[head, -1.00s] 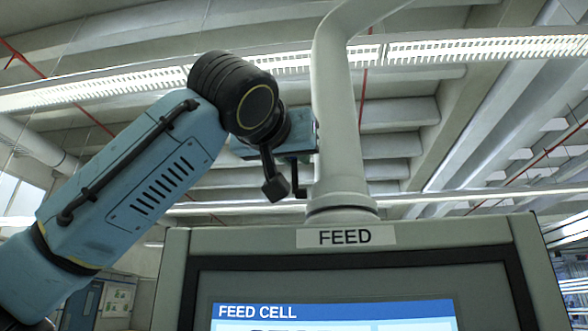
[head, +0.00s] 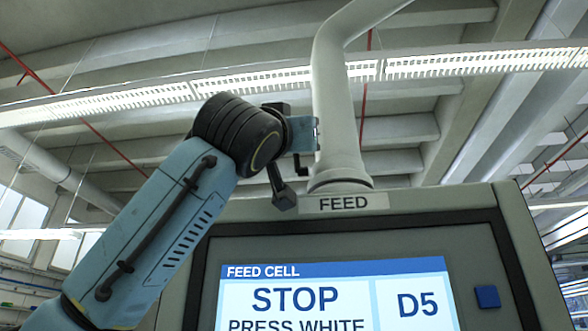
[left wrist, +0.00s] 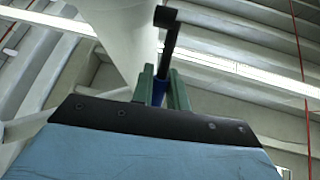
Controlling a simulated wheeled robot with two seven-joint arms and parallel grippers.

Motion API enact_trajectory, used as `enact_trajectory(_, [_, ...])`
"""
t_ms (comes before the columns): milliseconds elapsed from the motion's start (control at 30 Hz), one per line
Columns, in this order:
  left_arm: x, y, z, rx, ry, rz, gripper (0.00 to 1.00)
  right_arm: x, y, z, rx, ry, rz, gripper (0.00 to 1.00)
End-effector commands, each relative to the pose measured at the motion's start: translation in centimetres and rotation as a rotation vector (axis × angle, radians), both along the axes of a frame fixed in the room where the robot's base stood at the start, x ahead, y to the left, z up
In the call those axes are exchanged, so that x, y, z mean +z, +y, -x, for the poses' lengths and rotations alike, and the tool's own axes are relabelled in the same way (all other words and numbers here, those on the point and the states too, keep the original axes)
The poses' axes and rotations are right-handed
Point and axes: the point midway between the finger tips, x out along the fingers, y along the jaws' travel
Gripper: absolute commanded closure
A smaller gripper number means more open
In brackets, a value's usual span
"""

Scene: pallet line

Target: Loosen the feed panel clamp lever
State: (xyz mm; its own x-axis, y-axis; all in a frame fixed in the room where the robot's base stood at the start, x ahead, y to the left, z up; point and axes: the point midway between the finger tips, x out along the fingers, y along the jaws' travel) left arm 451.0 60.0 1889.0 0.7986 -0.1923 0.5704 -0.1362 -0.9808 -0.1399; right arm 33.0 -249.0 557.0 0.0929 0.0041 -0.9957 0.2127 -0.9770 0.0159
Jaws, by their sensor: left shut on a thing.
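The clamp lever shows in the left wrist view as a black bar with a bent end (left wrist: 169,40) and a blue part low between my fingers. My left gripper (left wrist: 161,88) is shut on that blue part with its two green fingers. In the head view my left gripper (head: 305,134) is beside the pale support post, its fingertips mostly hidden. A small dark bent piece (head: 303,168) below it looks like part of the lever. The feed panel (head: 343,240) hangs below, labelled FEED. My right gripper is in neither view.
The pale post (head: 338,110) rises from the panel's top close to my left gripper. The panel screen (head: 335,297) reads FEED CELL, STOP, PRESS WHITE and D5. A blue square button (head: 487,297) is at its right. Right of the post is open.

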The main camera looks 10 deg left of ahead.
Motion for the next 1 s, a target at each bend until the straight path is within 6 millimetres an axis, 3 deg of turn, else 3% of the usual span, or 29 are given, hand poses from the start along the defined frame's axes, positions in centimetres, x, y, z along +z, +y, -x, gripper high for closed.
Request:
enact_trajectory(267, [0.2,0.1,0.1,0.001,-0.003,0.002,1.00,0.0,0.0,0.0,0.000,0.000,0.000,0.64])
enact_trajectory(300, [0.2,0.1,0.1,0.001,-0.003,0.002,0.79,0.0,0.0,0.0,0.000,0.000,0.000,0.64])
enact_trajectory(333, [0.2,0.1,0.1,0.001,-0.003,0.002,0.77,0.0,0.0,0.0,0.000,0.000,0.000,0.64])
enact_trajectory(667, [-0.2,0.1,0.3,-0.001,-0.001,0.001,0.77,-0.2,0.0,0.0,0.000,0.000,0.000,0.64])
enact_trajectory(833, [-1.8,0.5,2.1,-0.002,-0.003,0.002,0.77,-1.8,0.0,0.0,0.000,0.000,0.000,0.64])
enact_trajectory(1000, [-4.1,1.3,5.3,-0.004,-0.004,0.002,0.77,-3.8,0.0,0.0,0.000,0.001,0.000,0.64])
